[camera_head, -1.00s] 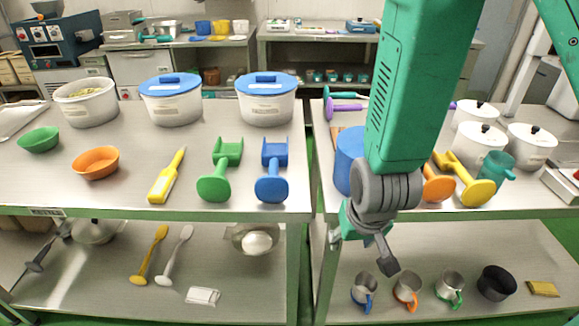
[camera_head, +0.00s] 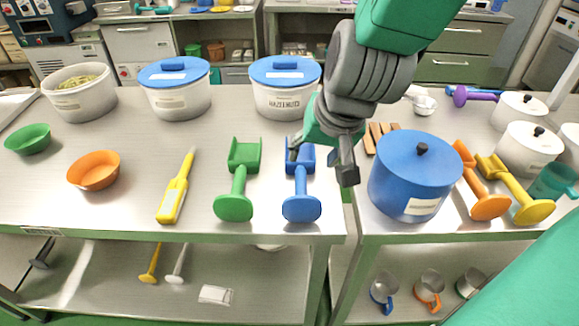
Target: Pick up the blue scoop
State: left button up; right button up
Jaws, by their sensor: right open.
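The blue scoop (camera_head: 301,206) lies on the left steel table near its front right corner, handle end toward me. A green scoop (camera_head: 234,205) lies just left of it. My right gripper (camera_head: 322,166) is open above the table, over the right side of the blue scoop's pan, which it partly hides. One finger shows at the pan and the other to its right; I cannot tell whether they touch the scoop. My left gripper is not in view.
A blue pot (camera_head: 408,180) stands right of the gripper on the right table. A blue-lidded tub (camera_head: 284,92) stands behind the scoops. A yellow tool (camera_head: 175,191) and an orange bowl (camera_head: 94,170) lie left. A narrow gap separates the tables.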

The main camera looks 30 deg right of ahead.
aim_at(302, 180)
jog(key=b+x, duration=0.3)
jog(key=x, duration=0.5)
jog(key=shift+w+a+f, duration=0.1)
jog(key=shift+w+f, duration=0.2)
jog(key=x, duration=0.1)
jog(key=b+x, duration=0.1)
jog(key=x, duration=0.1)
jog(key=b+x, duration=0.1)
jog(key=x, duration=0.1)
jog(key=shift+s+d+f, duration=0.1)
jog(key=shift+s+d, duration=0.25)
jog(key=shift+s, duration=0.1)
jog(key=shift+w+f, duration=0.15)
jog(key=shift+c, duration=1.1)
grip_shut()
